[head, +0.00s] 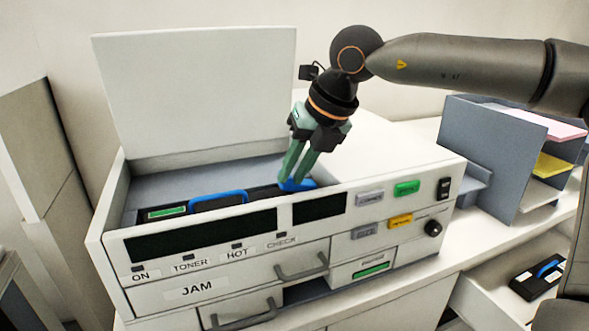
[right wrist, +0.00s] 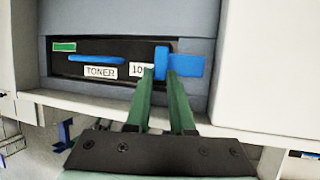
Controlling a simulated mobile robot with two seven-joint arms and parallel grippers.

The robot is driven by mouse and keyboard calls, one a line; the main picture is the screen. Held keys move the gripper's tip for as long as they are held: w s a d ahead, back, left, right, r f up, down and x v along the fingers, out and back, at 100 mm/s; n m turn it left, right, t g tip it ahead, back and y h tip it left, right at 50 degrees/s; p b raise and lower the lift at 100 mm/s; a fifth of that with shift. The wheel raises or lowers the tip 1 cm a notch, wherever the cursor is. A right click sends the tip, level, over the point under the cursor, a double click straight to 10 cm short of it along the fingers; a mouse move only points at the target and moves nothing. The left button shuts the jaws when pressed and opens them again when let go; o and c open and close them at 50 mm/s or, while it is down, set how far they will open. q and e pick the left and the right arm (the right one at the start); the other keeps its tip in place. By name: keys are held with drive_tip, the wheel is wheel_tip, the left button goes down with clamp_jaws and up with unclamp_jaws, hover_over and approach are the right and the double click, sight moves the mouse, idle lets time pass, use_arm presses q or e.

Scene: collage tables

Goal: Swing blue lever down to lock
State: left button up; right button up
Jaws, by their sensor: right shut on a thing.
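The blue lever (head: 297,184) sits at the right end of the black toner cartridge inside the printer's open top bay. In the right wrist view the blue lever (right wrist: 190,66) reaches to the right past the cartridge's end. The toner cartridge (right wrist: 100,71) has a blue handle, a green label and a "TONER" tag. My right gripper (head: 297,180) points down into the bay with its green fingers shut on the blue lever. In the right wrist view the fingertips (right wrist: 168,76) are on the lever, hiding part of it. My left gripper is not in view.
The printer lid (head: 195,90) stands open behind the bay. The bay's front wall carries dark display panels (head: 205,235) and several buttons. A grey paper sorter (head: 490,150) stands to the right. An open drawer (head: 480,305) at lower right holds another black cartridge (head: 540,276).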

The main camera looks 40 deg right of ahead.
clamp_jaws()
drive_tip(key=shift+w+a+f+n+g+h+b, duration=0.1)
drive_tip(key=shift+a+f+n+g+h+b, duration=0.35)
drive_tip(key=shift+h+b, duration=0.85)
drive_tip(key=shift+a+f, duration=0.2)
drive_tip(key=shift+f, duration=0.05)
drive_tip(key=o, duration=0.7)
unclamp_jaws()
drive_tip(key=shift+c, duration=0.2)
